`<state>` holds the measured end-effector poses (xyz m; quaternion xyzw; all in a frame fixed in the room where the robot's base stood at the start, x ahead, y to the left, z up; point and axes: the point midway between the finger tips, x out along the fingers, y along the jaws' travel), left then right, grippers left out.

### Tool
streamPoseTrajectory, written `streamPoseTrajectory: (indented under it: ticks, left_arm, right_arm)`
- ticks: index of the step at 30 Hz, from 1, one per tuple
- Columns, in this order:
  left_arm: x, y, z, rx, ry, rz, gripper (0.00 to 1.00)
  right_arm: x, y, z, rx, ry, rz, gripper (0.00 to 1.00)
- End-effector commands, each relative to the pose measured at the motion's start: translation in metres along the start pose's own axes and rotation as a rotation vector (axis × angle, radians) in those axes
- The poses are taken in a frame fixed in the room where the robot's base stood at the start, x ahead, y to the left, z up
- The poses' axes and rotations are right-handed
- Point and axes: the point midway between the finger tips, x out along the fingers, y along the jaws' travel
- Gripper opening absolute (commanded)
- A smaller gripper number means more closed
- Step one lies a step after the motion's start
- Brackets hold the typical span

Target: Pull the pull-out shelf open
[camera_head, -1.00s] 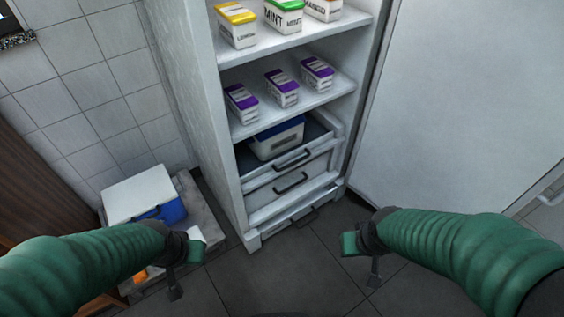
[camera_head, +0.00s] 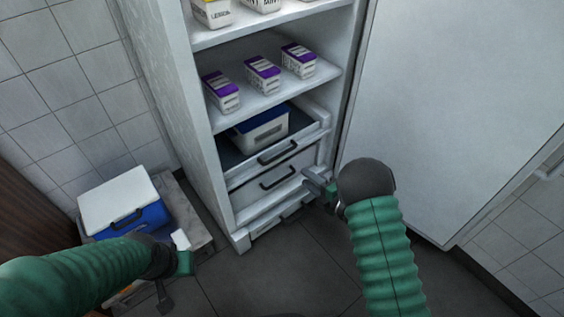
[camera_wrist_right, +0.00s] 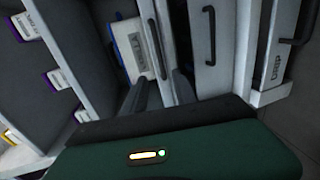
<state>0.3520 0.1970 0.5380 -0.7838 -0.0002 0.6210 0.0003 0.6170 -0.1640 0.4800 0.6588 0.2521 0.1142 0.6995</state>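The pull-out shelf (camera_head: 230,158) is a dark tray with a pale front and a black bar handle (camera_head: 278,153), low in the open fridge. A white tub with a blue lid (camera_head: 262,132) stands on it. My right gripper (camera_head: 318,184) is in front of the fridge's lower right side, to the right of the handle and apart from it. In the right wrist view its two dark fingers (camera_wrist_right: 163,92) are spread, with the shelf's handle (camera_wrist_right: 159,48) beyond them. My left gripper (camera_head: 174,281) is open and empty, low over the floor at the left.
A drawer (camera_head: 285,181) with its own handle lies below the shelf, and a drip tray (camera_wrist_right: 274,48) lies lowest. The open fridge door (camera_head: 450,110) is at right. A blue-and-white cooler (camera_head: 125,198) stands left. Floor in front is clear.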

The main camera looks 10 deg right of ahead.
Motion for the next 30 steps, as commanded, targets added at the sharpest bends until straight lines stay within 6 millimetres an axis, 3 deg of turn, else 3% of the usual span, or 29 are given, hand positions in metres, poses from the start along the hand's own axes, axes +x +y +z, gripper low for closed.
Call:
streamPoseTrajectory:
  ticks: [1,9,15,20,27,30]
  left_arm:
    - [0.011,0.000,0.003,0.000,0.000,0.000,0.36]
    - [0.044,0.000,0.011,0.000,0.000,0.000,0.36]
    - [0.063,0.000,0.015,0.000,0.000,0.000,0.36]
    - [0.067,0.000,0.016,0.000,0.000,0.000,0.36]
    - [0.066,0.000,0.016,0.000,0.000,0.000,0.36]
    - [0.066,0.000,0.016,0.000,0.000,0.000,0.36]
  right_arm:
    - [0.014,-0.005,-0.001,-0.003,0.004,0.004,0.34]
    - [0.086,-0.006,-0.001,-0.001,0.001,0.004,0.34]
    - [0.128,-0.005,0.000,0.002,-0.001,0.002,0.34]
    - [0.142,-0.002,0.000,0.004,-0.002,0.000,0.34]
    - [0.143,0.000,0.000,0.004,-0.003,-0.001,0.34]
    - [0.143,0.000,0.000,0.004,-0.003,-0.001,0.24]
